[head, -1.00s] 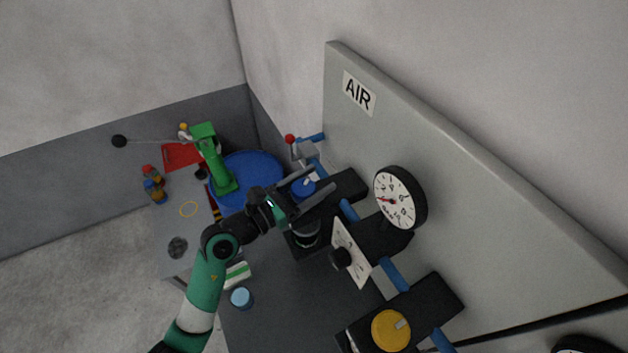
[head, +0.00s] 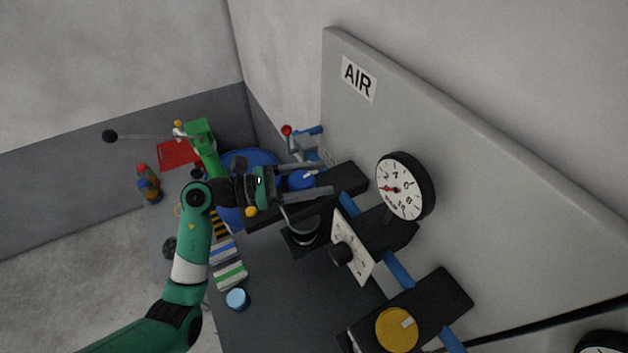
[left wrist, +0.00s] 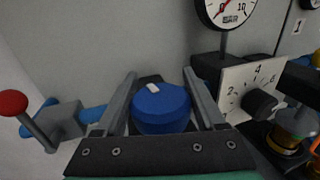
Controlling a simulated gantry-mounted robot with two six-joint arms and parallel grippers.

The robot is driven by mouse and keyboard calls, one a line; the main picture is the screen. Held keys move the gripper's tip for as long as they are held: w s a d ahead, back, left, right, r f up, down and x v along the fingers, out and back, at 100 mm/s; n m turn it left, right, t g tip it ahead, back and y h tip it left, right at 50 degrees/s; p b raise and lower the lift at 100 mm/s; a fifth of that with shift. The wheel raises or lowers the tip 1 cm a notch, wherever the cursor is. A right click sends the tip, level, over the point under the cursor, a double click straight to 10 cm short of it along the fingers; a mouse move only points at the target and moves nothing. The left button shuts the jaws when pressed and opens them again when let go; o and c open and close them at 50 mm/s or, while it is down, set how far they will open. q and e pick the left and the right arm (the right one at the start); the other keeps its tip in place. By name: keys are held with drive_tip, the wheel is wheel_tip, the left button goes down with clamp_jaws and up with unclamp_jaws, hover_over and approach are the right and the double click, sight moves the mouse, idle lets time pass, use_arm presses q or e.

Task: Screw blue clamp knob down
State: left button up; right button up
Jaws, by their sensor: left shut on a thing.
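The blue clamp knob (head: 300,180), round with a white mark on its top, sits on a black block (head: 350,182) on the blue pipe by the grey panel. My left gripper (head: 328,181) reaches it from the left, with one finger on each side of the knob. In the left wrist view the knob (left wrist: 161,110) stands between the two fingers, and the gripper is shut on it. The underside of the knob is hidden. My right gripper is in neither view.
A pressure gauge (head: 405,186), a white dial plate (head: 352,250) and a yellow knob (head: 397,329) stand along the pipe to the right. A red-tipped lever (head: 287,131) is behind the knob. A light blue cap (head: 237,299) lies on the bench.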

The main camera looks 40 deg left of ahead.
use_arm(q)
drive_tip(key=shift+s+d+m+g+h+b, duration=0.15)
drive_tip(key=shift+d+m+g+h+b, duration=0.05)
drive_tip(key=shift+m+g+h+b, duration=1.1)
drive_tip(key=o, duration=1.3)
drive_tip(key=shift+o, duration=0.2)
drive_tip(key=shift+s, duration=0.1)
drive_tip(key=v, duration=1.1)
drive_tip(key=shift+a+f+b, duration=0.15)
drive_tip(key=shift+a+b, duration=0.1)
drive_tip(key=shift+b, duration=0.15)
drive_tip(key=shift+s, duration=0.1)
